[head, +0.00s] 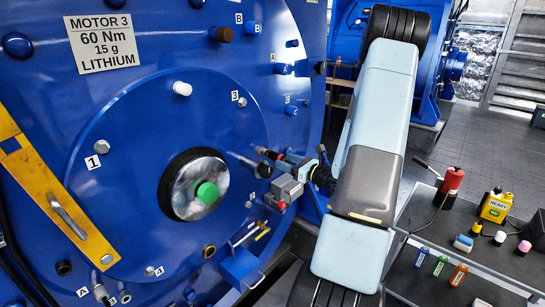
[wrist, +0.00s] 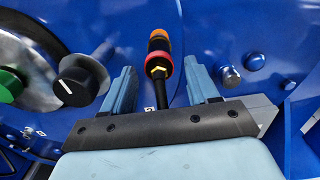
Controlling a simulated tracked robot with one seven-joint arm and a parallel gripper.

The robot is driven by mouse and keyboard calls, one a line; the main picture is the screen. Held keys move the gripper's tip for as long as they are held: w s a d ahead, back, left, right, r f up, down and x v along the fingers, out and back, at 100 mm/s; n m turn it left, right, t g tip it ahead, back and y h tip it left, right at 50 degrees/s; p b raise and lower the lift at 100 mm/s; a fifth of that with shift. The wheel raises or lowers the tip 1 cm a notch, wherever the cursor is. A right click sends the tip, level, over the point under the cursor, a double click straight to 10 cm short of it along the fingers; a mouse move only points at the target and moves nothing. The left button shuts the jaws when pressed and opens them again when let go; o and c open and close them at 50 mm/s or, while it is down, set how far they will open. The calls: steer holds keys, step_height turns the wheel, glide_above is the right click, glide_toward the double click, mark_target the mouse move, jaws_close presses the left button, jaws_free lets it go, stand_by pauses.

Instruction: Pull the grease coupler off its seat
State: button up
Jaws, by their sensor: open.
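The grease coupler appears to be the slim fitting with an orange end, a black body, a red ring and a brass hex (wrist: 158,62), on a black stem, in the wrist view. In the head view it is small and partly hidden, a dark and red piece (head: 281,157) beside the motor face. My gripper (wrist: 160,66) is open, with one pale blue finger on each side of the fitting and a visible gap on both sides. In the head view my gripper (head: 306,170) is near the right side of the round cover. The seat itself I cannot make out clearly.
A black knob (wrist: 80,80) stands left of my fingers, near the green shaft centre (head: 207,192). A grey block with red (head: 287,188) sits close by my gripper. A blue tray (head: 241,268) hangs lower. A dark bench (head: 420,285) at right holds bottles and small canisters.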

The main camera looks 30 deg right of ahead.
mark_target(269, 154)
steer(key=x, duration=0.8)
steer(key=shift+w, duration=0.15)
steer(key=shift+w+a+r, duration=0.1)
steer(key=shift+w+a, duration=0.05)
steer(key=shift+a, duration=0.05)
steer(key=shift+w+a+r, duration=0.1)
steer(key=shift+a+r, duration=0.05)
steer(key=shift+a, duration=0.1)
stand_by(0.8)
jaws_close()
stand_by(0.6)
steer(key=shift+s, duration=0.3)
